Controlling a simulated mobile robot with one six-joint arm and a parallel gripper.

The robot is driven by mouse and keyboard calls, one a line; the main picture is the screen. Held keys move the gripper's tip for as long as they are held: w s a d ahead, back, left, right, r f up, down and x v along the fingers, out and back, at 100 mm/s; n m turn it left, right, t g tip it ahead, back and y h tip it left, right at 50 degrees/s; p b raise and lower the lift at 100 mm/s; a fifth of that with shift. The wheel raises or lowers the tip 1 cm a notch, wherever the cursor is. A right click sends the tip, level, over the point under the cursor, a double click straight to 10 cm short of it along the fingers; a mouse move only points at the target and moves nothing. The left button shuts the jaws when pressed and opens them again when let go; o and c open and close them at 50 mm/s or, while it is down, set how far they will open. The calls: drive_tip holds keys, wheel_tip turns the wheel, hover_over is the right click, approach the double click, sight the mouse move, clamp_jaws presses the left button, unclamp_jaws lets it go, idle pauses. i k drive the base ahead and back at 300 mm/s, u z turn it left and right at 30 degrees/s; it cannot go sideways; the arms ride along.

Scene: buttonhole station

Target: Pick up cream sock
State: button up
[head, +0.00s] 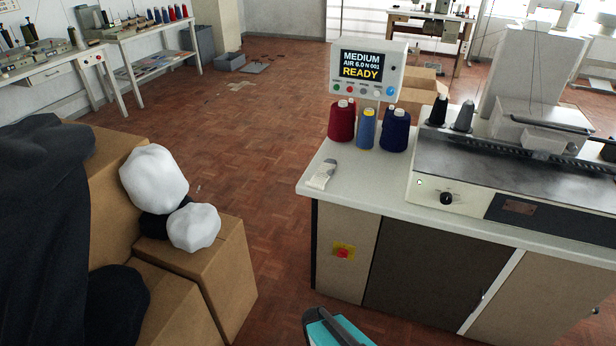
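A small cream sock (321,175) with a greyish part at its upper end lies on the white worktop (352,180), near its left front edge. It is flat and slightly angled, in front of the red thread cone. It is small in this view, so its folds are hard to make out. Nothing covers or touches it from above. My gripper's fingers do not show in the head view.
Red (342,122), blue (366,130) and navy (395,131) thread cones stand behind the sock, below a display panel (367,71) reading READY. A machine (440,190) stands to the right. Cardboard boxes (232,262) with white bundles stand left. Wooden floor between is clear.

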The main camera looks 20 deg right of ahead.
sight(326, 171)
drive_tip(key=z, duration=0.5)
drive_tip(key=k, duration=0.2)
drive_tip(key=u, duration=3.3)
drive_tip(key=k, duration=0.35)
drive_tip(key=z, duration=0.1)
